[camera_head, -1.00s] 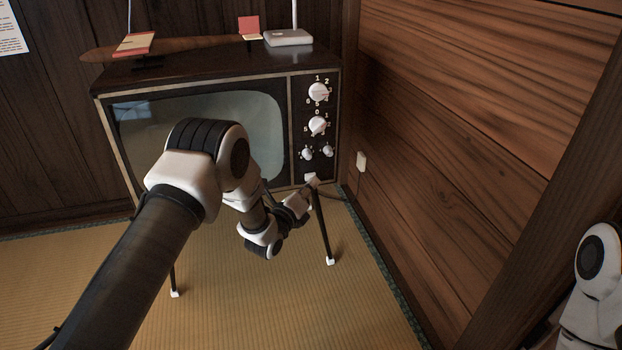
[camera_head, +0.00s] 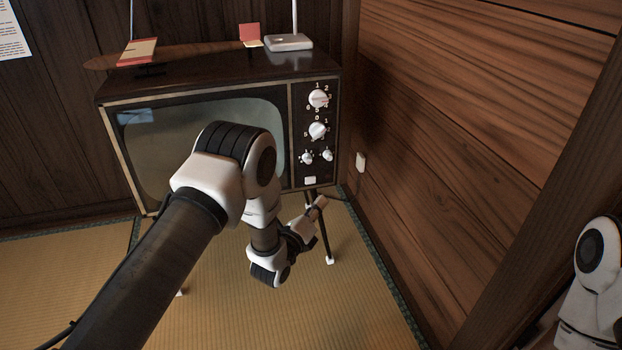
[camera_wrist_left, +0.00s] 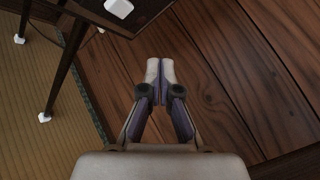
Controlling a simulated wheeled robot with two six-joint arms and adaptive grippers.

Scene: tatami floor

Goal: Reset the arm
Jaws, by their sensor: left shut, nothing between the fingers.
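My left arm comes in from the lower left in the head view and reaches toward the front of an old television (camera_head: 190,150). My left gripper (camera_head: 320,202) is below the television's lower right corner, under the small white button (camera_head: 310,181) and apart from it. In the left wrist view the left gripper (camera_wrist_left: 160,70) is shut and empty, its fingertips together in front of the wooden wall. The white button (camera_wrist_left: 119,7) shows there at the top. Part of my right arm shows at the right edge of the head view; its gripper is out of view.
A wooden wall (camera_head: 470,130) stands close on the right, with a small white box (camera_head: 360,161) on it. The television's thin legs (camera_head: 329,258) stand on the tatami (camera_head: 350,310). A white device (camera_head: 289,42) and small cards lie on top. The floor in front is clear.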

